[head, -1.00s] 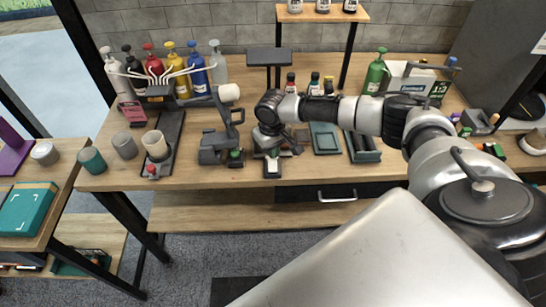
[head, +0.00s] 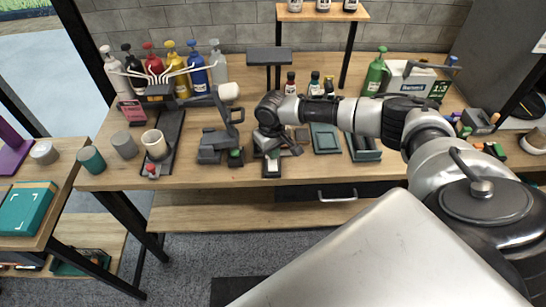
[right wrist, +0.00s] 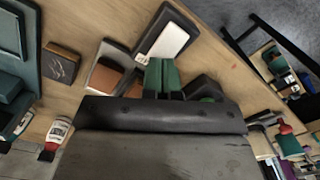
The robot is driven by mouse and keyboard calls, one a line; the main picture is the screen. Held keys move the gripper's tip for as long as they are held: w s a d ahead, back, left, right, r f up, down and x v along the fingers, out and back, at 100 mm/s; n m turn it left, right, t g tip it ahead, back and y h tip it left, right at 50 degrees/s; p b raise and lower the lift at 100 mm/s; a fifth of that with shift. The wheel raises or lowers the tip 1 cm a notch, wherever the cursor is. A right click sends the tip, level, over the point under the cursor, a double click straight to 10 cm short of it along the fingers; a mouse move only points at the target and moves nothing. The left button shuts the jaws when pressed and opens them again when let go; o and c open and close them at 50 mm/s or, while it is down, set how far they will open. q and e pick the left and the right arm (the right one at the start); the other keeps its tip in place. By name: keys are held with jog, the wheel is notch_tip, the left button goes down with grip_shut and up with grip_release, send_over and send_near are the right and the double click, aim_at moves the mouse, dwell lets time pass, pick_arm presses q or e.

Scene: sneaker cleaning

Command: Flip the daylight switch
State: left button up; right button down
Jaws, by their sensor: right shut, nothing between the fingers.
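The switch I take for the daylight switch is a small dark box with a white top plate (head: 272,167), near the front edge of the bench below the dark lamp panel (head: 270,57). In the right wrist view its white plate (right wrist: 166,41) lies just beyond my fingertips. My right gripper (head: 271,152) points down at the back side of the switch. Its green fingers (right wrist: 162,75) are shut with nothing between them. I cannot tell whether they touch the switch. My left gripper is not in view.
A grey device with a green button (head: 236,157) stands just left of the switch. A teal tray (head: 325,138) and small flat blocks lie to the right. Several spray bottles (head: 197,69) stand at the back left. The bench front by the switch is clear.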

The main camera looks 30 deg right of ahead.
jog(key=shift+s+f+b, duration=0.1)
jog(key=shift+f+b, duration=0.3)
jog(key=shift+f, duration=0.6)
dwell(0.3)
jog(key=shift+r+p, duration=0.95)
jog(key=shift+p, duration=0.2)
notch_tip(320, 180, up, 5)
jog(key=p, duration=0.5)
jog(key=shift+r+p, duration=0.1)
jog(key=shift+p, duration=0.3)
